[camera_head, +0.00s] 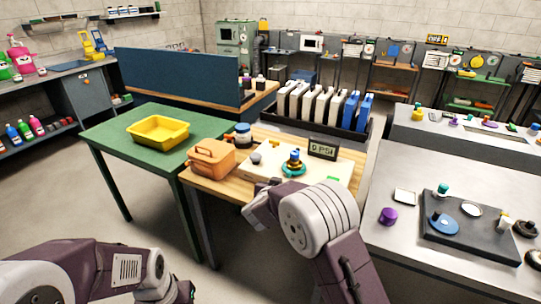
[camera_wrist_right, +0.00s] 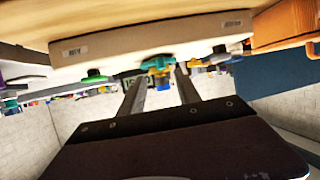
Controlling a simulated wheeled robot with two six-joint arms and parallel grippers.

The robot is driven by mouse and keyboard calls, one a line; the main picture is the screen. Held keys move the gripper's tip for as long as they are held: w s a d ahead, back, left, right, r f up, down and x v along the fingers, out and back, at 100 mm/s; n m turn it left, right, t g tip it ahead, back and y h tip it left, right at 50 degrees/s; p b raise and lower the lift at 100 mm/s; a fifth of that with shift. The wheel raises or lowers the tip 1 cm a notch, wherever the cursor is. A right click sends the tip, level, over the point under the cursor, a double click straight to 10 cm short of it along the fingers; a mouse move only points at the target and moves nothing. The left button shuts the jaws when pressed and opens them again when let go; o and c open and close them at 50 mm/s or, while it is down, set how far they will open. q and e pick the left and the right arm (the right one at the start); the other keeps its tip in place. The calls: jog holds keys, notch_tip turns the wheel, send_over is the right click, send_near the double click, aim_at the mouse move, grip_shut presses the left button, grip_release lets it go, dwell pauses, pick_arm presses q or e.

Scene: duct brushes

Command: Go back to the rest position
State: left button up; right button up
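My right arm reaches in from the lower right in the head view. Its gripper (camera_head: 258,207) is at the front edge of the wooden table, largely hidden behind its own wrist. In the right wrist view, which is upside down, my right gripper (camera_wrist_right: 159,78) has its two fingers apart with nothing held between them. The teal and yellow fitting (camera_head: 293,165) shows beyond the fingertips, on the pale board (camera_head: 328,172). My left arm lies folded across the lower left of the head view. Its fingers do not show.
An orange-brown box (camera_head: 208,160) and a gauge reading 0 PSI (camera_head: 323,149) stand on the wooden table. A yellow tray (camera_head: 158,131) is on the green table (camera_head: 110,135). A grey table with a purple knob (camera_head: 388,216) and dark plate (camera_head: 465,243) is at right. Open floor lies at left.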

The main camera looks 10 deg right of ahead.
jog(key=s+d+r+n+y+p, duration=0.1)
jog(key=s+d+r+p, duration=0.1)
jog(key=d+r+p, duration=0.5)
jog(key=s+d+r+p, duration=0.2)
jog(key=d+r+p, duration=0.1)
jog(key=r, duration=0.8)
jog(key=s+a+f+n+g+y, duration=0.1)
jog(key=s+f+g, duration=0.2)
jog(key=s, duration=0.7)
jog(key=s+a+f+n+g+y, duration=0.1)
jog(key=s+f+g+y, duration=0.1)
jog(key=s+f+g, duration=0.2)
jog(key=s+a+f+n+g+y+p, duration=0.1)
jog(key=s+f+g, duration=0.3)
jog(key=s, duration=1.2)
notch_tip(320, 180, down, 4)
jog(key=shift+a+f+y, duration=0.25)
jog(key=shift+a+y, duration=0.05)
jog(key=shift+a, duration=0.2)
